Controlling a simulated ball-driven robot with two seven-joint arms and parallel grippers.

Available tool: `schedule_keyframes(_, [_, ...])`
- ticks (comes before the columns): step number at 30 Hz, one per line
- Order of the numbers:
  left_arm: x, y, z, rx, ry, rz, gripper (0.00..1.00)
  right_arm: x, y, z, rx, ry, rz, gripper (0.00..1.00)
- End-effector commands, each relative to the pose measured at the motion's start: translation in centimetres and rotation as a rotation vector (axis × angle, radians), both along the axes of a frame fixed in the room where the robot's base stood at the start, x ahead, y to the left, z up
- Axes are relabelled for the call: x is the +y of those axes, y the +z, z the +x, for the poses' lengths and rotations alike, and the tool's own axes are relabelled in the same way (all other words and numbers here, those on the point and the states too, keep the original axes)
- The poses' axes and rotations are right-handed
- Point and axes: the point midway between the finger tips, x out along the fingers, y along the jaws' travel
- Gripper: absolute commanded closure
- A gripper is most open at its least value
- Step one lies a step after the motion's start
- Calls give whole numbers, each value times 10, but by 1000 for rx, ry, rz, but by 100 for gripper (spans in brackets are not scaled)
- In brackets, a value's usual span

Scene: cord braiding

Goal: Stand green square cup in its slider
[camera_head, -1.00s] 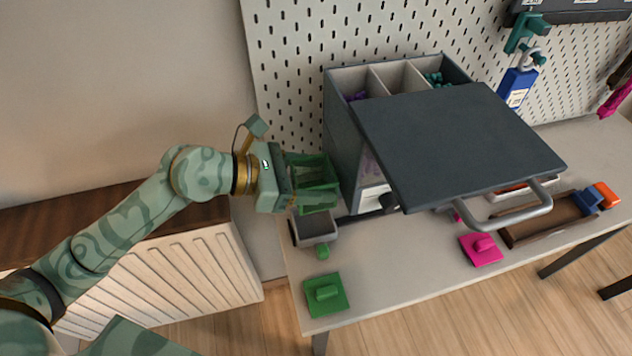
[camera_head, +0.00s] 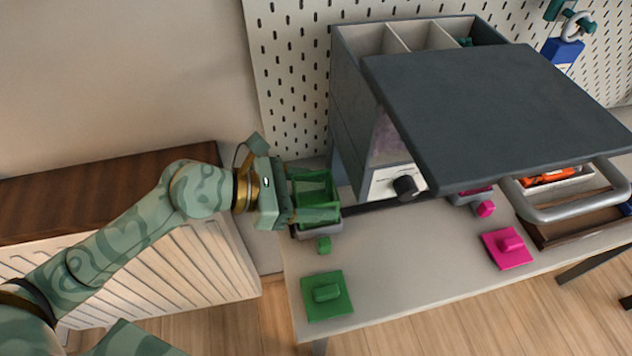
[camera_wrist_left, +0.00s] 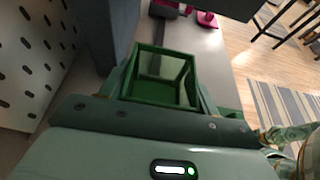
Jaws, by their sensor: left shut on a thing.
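The green square cup (camera_head: 312,184) is upright with its open top facing up. My left gripper (camera_head: 320,196) is shut on it, one finger along each side; the wrist view also shows the cup (camera_wrist_left: 160,90) between the fingers. The slider (camera_head: 334,229) is a grey square holder with a green knob (camera_head: 324,245), at the left end of the table. The cup is right over the slider and hides most of it. I cannot tell whether the cup's base is inside the slider or just above it. My right gripper is not in view.
A dark grey cabinet (camera_head: 346,120) with a large raised panel (camera_head: 490,110) stands close right of the cup. A green square lid (camera_head: 327,298) and a pink lid (camera_head: 507,248) lie on the table (camera_head: 420,255). The table between them is clear.

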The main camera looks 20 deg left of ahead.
Motion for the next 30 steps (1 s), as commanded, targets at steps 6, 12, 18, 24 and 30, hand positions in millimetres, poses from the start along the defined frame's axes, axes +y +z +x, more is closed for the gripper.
schedule_keyframes(6, [0,-10,0,1,-1,-1,62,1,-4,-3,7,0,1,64])
schedule_keyframes(12, [0,-9,0,1,0,-1,62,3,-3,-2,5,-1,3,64])
schedule_keyframes(18, [0,-9,0,1,0,-1,13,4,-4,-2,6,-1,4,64])
schedule_keyframes(24, [0,-10,0,1,0,0,13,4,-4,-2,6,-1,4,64])
schedule_keyframes(30, [2,-9,-1,1,0,0,13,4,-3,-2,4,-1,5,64])
